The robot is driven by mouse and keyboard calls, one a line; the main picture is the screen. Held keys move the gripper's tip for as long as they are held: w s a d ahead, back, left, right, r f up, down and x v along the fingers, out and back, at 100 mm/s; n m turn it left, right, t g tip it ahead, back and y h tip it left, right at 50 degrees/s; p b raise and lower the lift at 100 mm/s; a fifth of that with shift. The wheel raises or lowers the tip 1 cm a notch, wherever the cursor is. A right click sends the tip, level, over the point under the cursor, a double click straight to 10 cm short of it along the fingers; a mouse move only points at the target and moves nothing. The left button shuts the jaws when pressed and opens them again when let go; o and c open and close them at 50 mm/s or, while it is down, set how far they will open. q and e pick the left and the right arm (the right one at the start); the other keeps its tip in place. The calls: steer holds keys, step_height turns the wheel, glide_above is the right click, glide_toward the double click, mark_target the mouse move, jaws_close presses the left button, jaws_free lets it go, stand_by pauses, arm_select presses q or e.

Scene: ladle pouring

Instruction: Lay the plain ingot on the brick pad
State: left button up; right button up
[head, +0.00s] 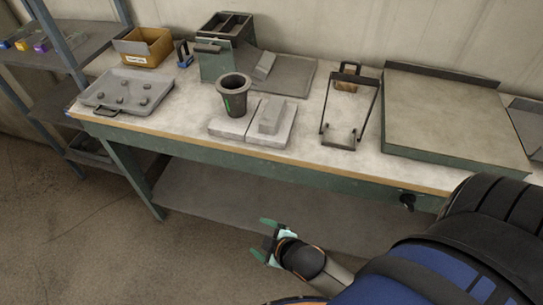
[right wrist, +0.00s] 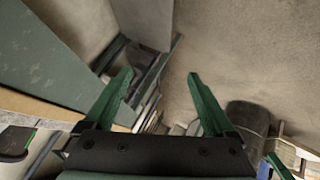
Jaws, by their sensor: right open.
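The pale brick pad (head: 222,131) lies on the bench near its front edge, in two slabs. A grey ingot-like block (head: 271,114) lies on its right slab. A smaller light grey bar (head: 264,66) lies on a dark flat plate behind. I cannot tell which of these is the plain ingot. A dark crucible (head: 233,97) with a green mark stands upright on the pad's left slab. My right gripper (head: 262,239) is open and empty, in front of and below the bench edge. Its open green fingers show in the right wrist view (right wrist: 160,88). My left gripper is not seen.
Shelves stand at the left. The floor before the bench is clear.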

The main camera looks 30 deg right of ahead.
steer(key=s+m, duration=0.1)
steer(key=m, duration=0.1)
steer(key=s+f+m+y, duration=0.1)
steer(key=s+m, duration=0.3)
steer(key=shift+s+a+f+m, duration=0.1)
steer(key=shift+a+f+m, duration=0.15)
steer(key=shift+f+m, duration=0.05)
